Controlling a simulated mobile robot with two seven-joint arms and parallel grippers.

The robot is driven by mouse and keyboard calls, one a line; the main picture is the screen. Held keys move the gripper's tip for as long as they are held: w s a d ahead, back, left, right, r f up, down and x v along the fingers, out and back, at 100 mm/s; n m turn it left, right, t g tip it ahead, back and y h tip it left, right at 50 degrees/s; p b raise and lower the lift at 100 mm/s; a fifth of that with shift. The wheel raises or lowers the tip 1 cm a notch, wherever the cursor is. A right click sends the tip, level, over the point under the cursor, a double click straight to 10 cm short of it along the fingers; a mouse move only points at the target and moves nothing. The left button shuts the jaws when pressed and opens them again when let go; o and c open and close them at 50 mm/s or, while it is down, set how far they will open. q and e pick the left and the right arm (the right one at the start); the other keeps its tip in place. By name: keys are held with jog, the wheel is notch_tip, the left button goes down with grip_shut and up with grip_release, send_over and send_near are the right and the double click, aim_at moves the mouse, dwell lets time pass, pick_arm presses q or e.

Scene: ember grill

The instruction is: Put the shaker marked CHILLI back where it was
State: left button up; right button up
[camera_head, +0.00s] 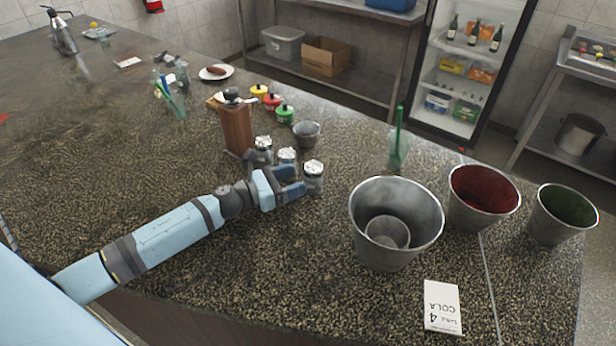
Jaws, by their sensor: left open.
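Three small glass shakers with silvery tops stand in a slanting row on the speckled counter (150,215): a far one (263,143), a middle one (288,156) and a near one (313,178). I cannot read a CHILLI mark on any of them. My left gripper (299,180) is low over the counter with its blue fingers open, pointing right at the near shaker. The fingertips are at that shaker's left side; I cannot tell whether they touch it. The lower parts of the far and middle shakers are partly hidden by my gripper. My right gripper is out of view.
A small metal cup (307,134) is beyond the shakers. A large metal bucket (369,235) with a cup inside stands to the right, near red (482,196) and green (562,214) lined buckets. The front-left counter is clear.

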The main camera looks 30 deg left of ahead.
pick_arm(q)
jog(key=v, duration=0.4)
jog(key=shift+s+a+f+b, duration=0.15)
jog(key=shift+s+a+b, duration=0.05)
jog(key=shift+s+b, duration=0.15)
jog(key=shift+s+a, duration=0.45)
jog(key=shift+s, duration=0.1)
